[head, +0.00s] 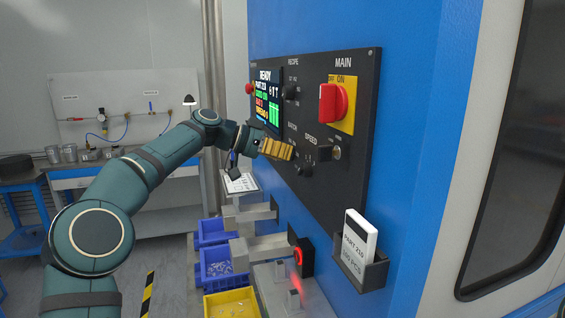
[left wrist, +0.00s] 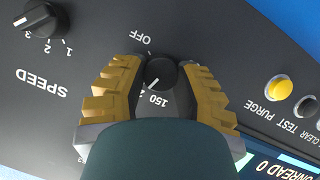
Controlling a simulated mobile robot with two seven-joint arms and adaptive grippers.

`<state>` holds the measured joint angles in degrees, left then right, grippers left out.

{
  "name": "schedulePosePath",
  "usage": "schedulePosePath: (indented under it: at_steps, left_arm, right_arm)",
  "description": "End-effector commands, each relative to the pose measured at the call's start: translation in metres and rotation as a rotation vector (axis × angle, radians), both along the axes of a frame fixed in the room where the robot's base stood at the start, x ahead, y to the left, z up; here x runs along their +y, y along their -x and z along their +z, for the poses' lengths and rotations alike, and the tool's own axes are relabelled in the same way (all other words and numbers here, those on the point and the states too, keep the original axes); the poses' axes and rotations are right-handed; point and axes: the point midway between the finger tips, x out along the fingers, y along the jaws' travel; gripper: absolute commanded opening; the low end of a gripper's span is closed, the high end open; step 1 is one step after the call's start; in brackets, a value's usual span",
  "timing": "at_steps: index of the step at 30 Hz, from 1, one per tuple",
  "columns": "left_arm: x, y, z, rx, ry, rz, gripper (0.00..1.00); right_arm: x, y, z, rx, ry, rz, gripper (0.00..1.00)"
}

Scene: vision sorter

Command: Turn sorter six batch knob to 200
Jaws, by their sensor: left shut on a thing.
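The batch knob (left wrist: 160,74) is a small round black knob on the dark control panel (head: 346,185). In the left wrist view its white pointer line is close to the 150 mark, and OFF is printed on the other side. Other marks of its scale are hidden by the fingers. My left gripper (left wrist: 159,84) has its two yellow ribbed fingers around the knob, one on each side, shut on it. In the head view my left gripper (head: 292,151) reaches the panel below the BATCH label and hides the knob. My right gripper is not in view.
A speed knob (left wrist: 40,20) sits beside it. A yellow button (left wrist: 279,88) is on the other side. The panel also bears a lit screen (head: 267,98) and a red main switch (head: 333,103). Below are a card (head: 359,243) in a holder and blue and yellow bins (head: 232,303).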

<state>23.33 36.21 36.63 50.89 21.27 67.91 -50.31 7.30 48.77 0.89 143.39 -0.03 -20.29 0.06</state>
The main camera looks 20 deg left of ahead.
Motion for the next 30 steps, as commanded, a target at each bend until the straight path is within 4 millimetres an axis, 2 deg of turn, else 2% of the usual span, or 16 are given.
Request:
schedulePosePath:
  at_steps: [9,25,26,27,28,30]
  left_arm:
    - [-0.001,0.001,0.001,-0.104,-0.065,0.000,0.00]
    - [-0.001,0.001,0.003,-0.123,-0.078,0.000,0.00]
    - [-0.001,0.001,0.003,-0.122,-0.078,0.001,0.37]
    - [-0.001,0.001,0.002,-0.122,-0.078,0.001,0.51]
    - [-0.001,0.001,0.002,-0.122,-0.078,0.001,0.61]
    - [-0.001,0.001,0.002,-0.122,-0.079,0.000,0.65]
  right_arm:
    - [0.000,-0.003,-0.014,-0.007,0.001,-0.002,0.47]
    - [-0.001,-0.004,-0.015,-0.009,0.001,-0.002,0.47]
    - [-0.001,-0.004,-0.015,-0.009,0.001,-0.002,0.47]
    - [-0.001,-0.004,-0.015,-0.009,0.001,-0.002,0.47]
    - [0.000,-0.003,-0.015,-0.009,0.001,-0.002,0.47]
    - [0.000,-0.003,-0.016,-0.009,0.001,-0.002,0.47]
